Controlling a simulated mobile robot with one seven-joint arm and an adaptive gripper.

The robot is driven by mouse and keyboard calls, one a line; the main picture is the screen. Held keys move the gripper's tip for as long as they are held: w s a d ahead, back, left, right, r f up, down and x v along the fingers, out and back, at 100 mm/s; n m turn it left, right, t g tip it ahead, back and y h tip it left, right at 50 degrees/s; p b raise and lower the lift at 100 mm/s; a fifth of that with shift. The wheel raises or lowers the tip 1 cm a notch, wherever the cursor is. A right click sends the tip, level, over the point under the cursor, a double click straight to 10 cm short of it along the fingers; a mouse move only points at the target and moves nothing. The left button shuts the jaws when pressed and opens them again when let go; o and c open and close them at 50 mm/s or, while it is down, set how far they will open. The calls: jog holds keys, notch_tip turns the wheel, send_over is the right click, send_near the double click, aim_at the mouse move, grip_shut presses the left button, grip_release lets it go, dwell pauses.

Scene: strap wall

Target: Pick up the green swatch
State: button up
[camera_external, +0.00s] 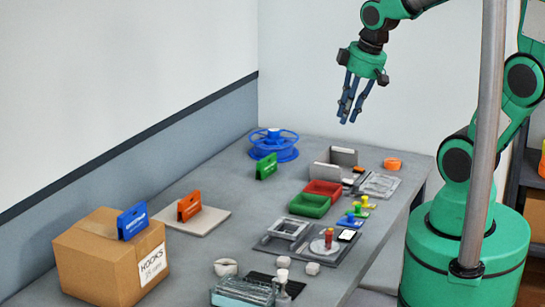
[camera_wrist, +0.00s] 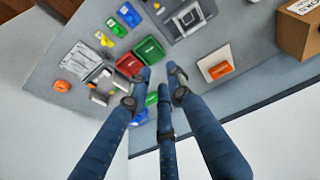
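The green swatch (camera_external: 266,166) is a small upright card with pale lettering. It stands on the grey table just in front of the blue spool. My gripper (camera_external: 349,117) is high above the table, to the right of the swatch and apart from it, with its dark blue fingers pointing down. In the wrist view the fingers of my gripper (camera_wrist: 157,76) are spread with nothing between them. The swatch (camera_wrist: 152,99) shows there partly, between the left and middle fingers and far below them.
The blue spool (camera_external: 273,144) stands close behind the swatch. An orange swatch (camera_external: 189,206) stands on a pale board (camera_external: 210,222), and a blue swatch (camera_external: 132,221) on a cardboard box (camera_external: 92,262). Green (camera_external: 309,206) and red (camera_external: 325,187) bins and a grey holder (camera_external: 344,157) lie to the right.

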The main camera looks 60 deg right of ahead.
jog(key=s+d+f+g, duration=0.1)
jog(key=d+f, duration=0.5)
jog(key=f, duration=0.2)
jog(key=s+d+f+n+g, duration=0.1)
jog(key=d+f, duration=0.5)
jog(key=f, duration=0.3)
jog(key=shift+s+f+y, duration=0.15)
jog(key=shift+s+y, duration=0.15)
jog(key=shift+a+f, duration=0.1)
jog(key=b, duration=0.2)
send_over(359, 205)
jog(key=shift+s+f, duration=0.15)
jog(key=shift+f, duration=1.95)
jog(key=shift+s+f, duration=0.15)
jog(key=shift+f, duration=1.9)
jog(key=shift+w+f+b, duration=0.2)
jog(key=shift+f+b, duration=0.3)
jog(key=shift+f, duration=0.8)
jog(key=shift+w+f+b, duration=0.15)
jog(key=shift+f+b, duration=0.35)
jog(key=shift+f, duration=0.75)
grip_shut()
